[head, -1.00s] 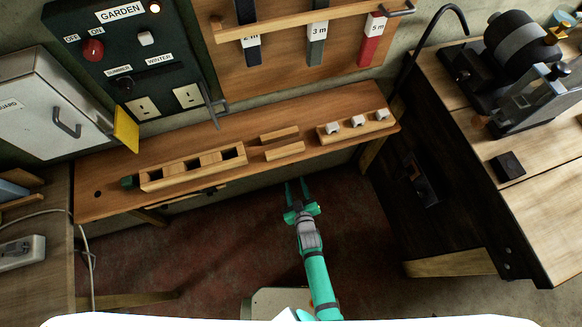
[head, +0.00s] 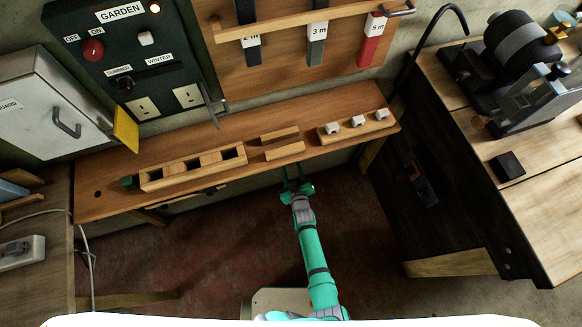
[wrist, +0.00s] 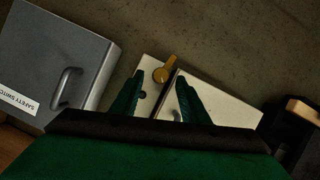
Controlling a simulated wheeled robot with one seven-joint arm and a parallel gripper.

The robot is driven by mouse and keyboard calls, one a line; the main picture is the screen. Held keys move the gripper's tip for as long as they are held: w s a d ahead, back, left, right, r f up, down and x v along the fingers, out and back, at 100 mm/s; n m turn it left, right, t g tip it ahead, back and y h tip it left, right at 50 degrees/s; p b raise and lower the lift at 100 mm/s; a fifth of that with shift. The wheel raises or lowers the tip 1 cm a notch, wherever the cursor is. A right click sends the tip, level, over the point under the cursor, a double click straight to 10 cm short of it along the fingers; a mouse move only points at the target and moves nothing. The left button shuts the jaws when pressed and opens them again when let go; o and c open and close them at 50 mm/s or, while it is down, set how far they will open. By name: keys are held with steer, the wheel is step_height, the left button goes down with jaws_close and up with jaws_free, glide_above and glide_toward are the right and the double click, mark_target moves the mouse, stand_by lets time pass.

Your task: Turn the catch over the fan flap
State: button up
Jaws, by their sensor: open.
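A small brass-yellow catch (wrist: 163,72) sits at the top of a cream panel (wrist: 228,110) in the wrist view, its narrow end pointing up. A dark slanting gap runs down the panel just below the catch. I take the panel for the fan flap, but no label on it is readable. My gripper (wrist: 158,76) is open and empty, with its green fingers either side of the catch in the picture; I cannot tell the distance left. In the head view my gripper (head: 297,174) is at the bench's front edge, and the catch is not seen there.
A grey box (wrist: 80,60) labelled as a safety switch, with a handle, is left of the panel. A dark object stands at the right (wrist: 290,120). The wooden bench (head: 110,200) carries several wooden blocks above my gripper. Open floor (head: 230,255) lies below.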

steer(key=shift+w+a+f, duration=0.15)
steer(key=shift+w+f, duration=0.1)
steer(key=shift+w, duration=0.35)
jaws_close()
